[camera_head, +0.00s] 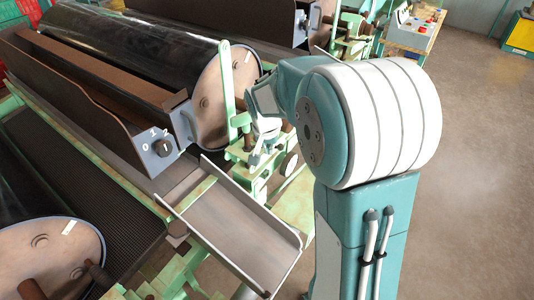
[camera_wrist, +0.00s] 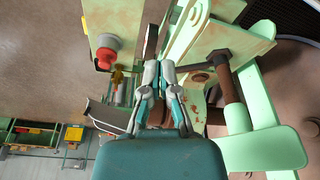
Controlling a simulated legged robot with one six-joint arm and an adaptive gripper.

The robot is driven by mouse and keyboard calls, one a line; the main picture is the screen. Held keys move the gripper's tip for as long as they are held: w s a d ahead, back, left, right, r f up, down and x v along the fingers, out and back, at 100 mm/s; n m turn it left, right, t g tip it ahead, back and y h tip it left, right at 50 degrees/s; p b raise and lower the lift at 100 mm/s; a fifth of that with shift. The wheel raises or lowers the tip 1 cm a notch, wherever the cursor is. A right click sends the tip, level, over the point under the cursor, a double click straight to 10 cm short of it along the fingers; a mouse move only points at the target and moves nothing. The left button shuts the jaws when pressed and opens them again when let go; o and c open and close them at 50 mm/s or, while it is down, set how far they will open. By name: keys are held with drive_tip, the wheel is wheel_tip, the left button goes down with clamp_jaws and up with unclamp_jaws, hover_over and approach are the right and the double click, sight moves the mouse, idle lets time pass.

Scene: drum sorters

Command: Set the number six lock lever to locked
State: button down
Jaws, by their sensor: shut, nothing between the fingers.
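My gripper (camera_head: 259,148) is shut and empty beside the pale green frame at the end of the large black drum (camera_head: 150,50). In the wrist view my gripper (camera_wrist: 157,68) has its fingertips together, close to a dark flat bar (camera_wrist: 151,42). To the right, a dark arm (camera_wrist: 205,63) runs to a brown rod (camera_wrist: 232,95) on the pale green frame (camera_wrist: 200,30). I cannot tell which part is the number six lock lever. No number six is readable. An upright green bar (camera_head: 227,88) stands behind the gripper in the head view.
A red button (camera_wrist: 105,52) sits on a green post in the wrist view. Open floor (camera_head: 475,130) lies to the right.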

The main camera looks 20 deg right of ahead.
drive_tip(key=s+a+r+n, duration=0.1)
drive_tip(key=s+r, duration=0.6)
drive_tip(key=r, duration=0.4)
drive_tip(key=s+a+n+t+y, duration=0.1)
drive_tip(key=s+a+n, duration=0.1)
drive_tip(key=s, duration=0.6)
drive_tip(key=s+a+n+t, duration=0.2)
drive_tip(key=s+a+n, duration=0.1)
drive_tip(key=s, duration=0.6)
drive_tip(key=shift+r+n+y, duration=0.4)
drive_tip(key=shift+r+n, duration=0.05)
drive_tip(key=shift+n, duration=0.25)
drive_tip(key=shift+s+a, duration=0.1)
drive_tip(key=shift+a, duration=0.05)
